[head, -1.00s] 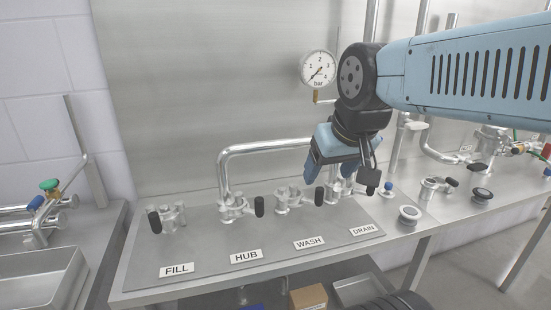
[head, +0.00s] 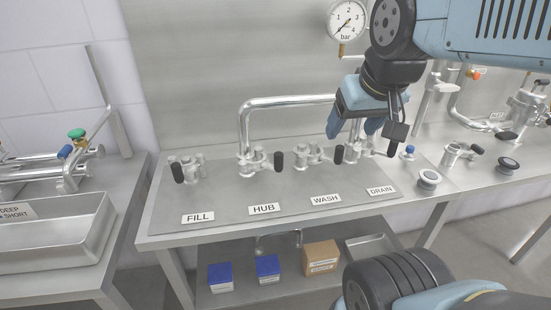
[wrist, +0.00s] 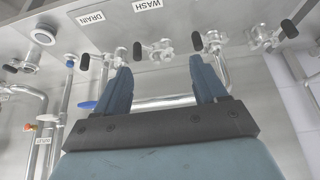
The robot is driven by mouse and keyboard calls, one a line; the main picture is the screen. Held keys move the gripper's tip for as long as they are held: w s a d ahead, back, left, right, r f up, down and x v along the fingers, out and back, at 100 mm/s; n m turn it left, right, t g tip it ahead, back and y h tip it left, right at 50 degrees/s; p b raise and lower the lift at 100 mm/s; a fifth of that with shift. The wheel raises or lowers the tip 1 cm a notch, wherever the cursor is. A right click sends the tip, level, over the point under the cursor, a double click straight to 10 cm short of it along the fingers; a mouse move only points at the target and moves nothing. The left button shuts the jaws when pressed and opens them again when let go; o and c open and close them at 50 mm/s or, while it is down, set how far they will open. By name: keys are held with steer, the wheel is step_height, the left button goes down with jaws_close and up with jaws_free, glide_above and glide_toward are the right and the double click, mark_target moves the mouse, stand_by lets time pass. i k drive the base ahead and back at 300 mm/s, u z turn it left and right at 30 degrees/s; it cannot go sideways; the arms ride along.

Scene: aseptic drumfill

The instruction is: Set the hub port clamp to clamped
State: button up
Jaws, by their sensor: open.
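The hub port clamp (head: 253,162) stands on the steel panel behind the HUB label (head: 264,209). It has a bent pipe joined to it and a black-tipped handle (head: 278,161) on its right side. In the wrist view the hub clamp (wrist: 214,40) shows just beyond one finger, its black handle (wrist: 197,41) to its left. My gripper (head: 352,136) hangs in the air to the right of the hub clamp, behind the WASH and DRAIN ports. Its two blue fingers (wrist: 160,88) are spread apart with nothing between them.
FILL (head: 188,170), WASH (head: 308,154) and DRAIN (head: 361,145) ports stand in the same row. The bent pipe (head: 290,101) rises behind. A gauge (head: 346,21) hangs on the back wall. Blue boxes (head: 220,277) and a carton (head: 321,257) sit below. The panel's front is clear.

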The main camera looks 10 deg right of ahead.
mark_target(245, 165)
steer(key=u, duration=0.75)
steer(key=k, duration=1.35)
steer(key=z, duration=0.7)
steer(key=i, duration=1.05)
